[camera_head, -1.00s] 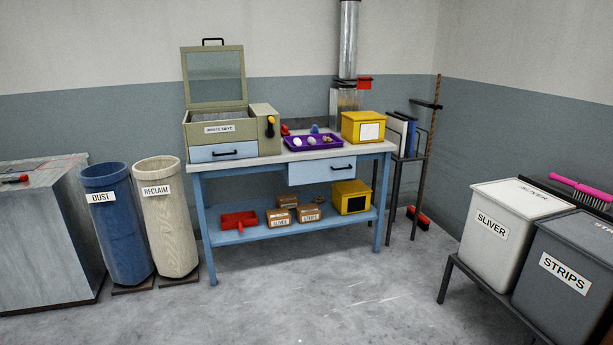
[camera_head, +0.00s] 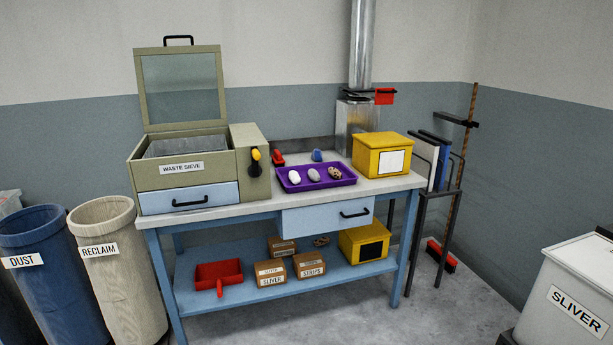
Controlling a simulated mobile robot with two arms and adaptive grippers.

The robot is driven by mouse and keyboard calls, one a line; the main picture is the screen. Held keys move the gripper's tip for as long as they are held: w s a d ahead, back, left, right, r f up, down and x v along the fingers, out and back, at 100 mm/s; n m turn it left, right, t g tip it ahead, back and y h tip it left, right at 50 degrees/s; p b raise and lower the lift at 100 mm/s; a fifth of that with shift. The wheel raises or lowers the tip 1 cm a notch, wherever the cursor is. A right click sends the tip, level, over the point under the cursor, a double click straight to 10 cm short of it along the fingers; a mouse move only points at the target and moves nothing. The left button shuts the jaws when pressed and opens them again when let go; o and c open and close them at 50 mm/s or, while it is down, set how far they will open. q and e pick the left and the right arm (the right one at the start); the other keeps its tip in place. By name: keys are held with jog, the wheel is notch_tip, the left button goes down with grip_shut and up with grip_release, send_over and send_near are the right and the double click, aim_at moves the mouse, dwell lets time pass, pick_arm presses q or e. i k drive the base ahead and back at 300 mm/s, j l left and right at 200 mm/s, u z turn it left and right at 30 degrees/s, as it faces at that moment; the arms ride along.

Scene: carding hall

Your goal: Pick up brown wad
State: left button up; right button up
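A purple tray (camera_head: 318,185) lies on the top of the blue workbench (camera_head: 215,213). Three small wads sit in it in a row. The right one is a brown speckled wad (camera_head: 335,173), beside a pale off-white wad (camera_head: 313,175) and a white wad (camera_head: 294,177). Another small brown lump (camera_head: 321,240) lies on the lower shelf behind the boxes, too small to make out. Neither of my grippers is in view.
The open waste sieve (camera_head: 185,165) stands left of the tray, a yellow box (camera_head: 380,154) right. A red object (camera_head: 278,159) and blue lump (camera_head: 317,155) lie behind the tray. Bins (camera_head: 110,250) stand at left, a sliver bin (camera_head: 560,300) at right. Floor before the bench shows free.

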aim_at(336, 174)
jog(key=i, duration=0.9)
jog(key=i+j+z, duration=0.15)
jog(key=i, duration=0.75)
